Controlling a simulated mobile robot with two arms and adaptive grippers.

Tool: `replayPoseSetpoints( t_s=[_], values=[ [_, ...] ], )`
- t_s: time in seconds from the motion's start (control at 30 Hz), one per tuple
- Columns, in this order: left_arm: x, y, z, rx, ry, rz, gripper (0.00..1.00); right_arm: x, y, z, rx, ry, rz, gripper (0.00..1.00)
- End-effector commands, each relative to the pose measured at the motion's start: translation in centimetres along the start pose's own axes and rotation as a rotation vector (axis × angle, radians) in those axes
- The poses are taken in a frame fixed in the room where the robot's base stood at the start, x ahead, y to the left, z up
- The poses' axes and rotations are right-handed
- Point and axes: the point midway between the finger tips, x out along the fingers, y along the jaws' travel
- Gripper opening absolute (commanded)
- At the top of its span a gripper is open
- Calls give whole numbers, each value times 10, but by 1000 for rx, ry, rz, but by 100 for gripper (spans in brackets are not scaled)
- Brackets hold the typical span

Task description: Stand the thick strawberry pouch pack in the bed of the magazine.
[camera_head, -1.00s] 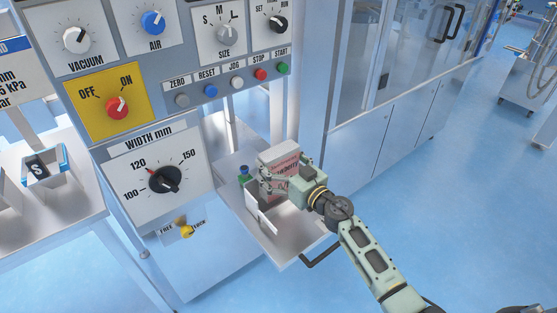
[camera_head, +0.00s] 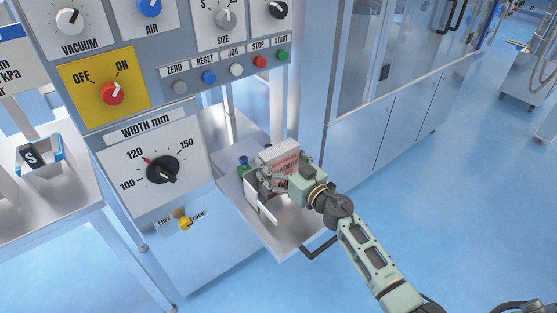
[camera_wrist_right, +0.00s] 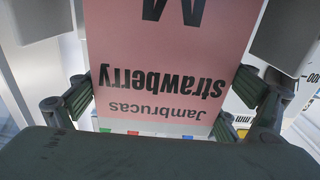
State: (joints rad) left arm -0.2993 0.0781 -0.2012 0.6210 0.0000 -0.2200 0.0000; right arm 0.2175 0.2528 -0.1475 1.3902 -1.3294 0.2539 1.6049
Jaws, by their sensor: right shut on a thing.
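The thick strawberry pouch pack (camera_head: 280,158) is a pink and white block, upright in the head view. In the right wrist view its pink face (camera_wrist_right: 165,50) reads "Jambrucas strawberry" upside down. My right gripper (camera_head: 273,182) is shut on it, one finger on each side. The magazine (camera_head: 285,237) is a metal tray with pale upright guide plates, below the control panel. The pack is over or in its bed, behind the front plate; its lower end is hidden, so I cannot tell whether it touches the bed. My left gripper is out of view.
The control panel with the width dial (camera_head: 162,169) and yellow lock lever (camera_head: 184,221) stands left of the magazine. A small blue-and-green fitting (camera_head: 243,164) is close beside the pack. A black handle (camera_head: 318,250) sticks out at the tray's front right.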

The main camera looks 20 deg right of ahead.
Motion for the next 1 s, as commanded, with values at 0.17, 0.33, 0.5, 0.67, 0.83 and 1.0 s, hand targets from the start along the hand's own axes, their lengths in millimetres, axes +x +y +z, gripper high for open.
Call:
replayPoseSetpoints(
  t_s=[0.17, 0.33, 0.5, 0.67, 0.83, 1.0],
  values=[
    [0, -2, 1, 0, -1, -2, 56, 0, 0, 2, 1, 2, 0, 57],
    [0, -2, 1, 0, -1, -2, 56, 0, 0, 3, -1, 3, 0, 57],
    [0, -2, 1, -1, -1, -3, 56, 0, 0, 2, -1, 3, 0, 97],
    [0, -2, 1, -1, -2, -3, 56, 0, 0, 3, -1, 2, 0, 100],
    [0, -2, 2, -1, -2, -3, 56, 0, 0, 5, 0, -1, 0, 100],
    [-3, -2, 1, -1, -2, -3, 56, -6, 0, 5, 2, -3, 0, 100]
  ],
)
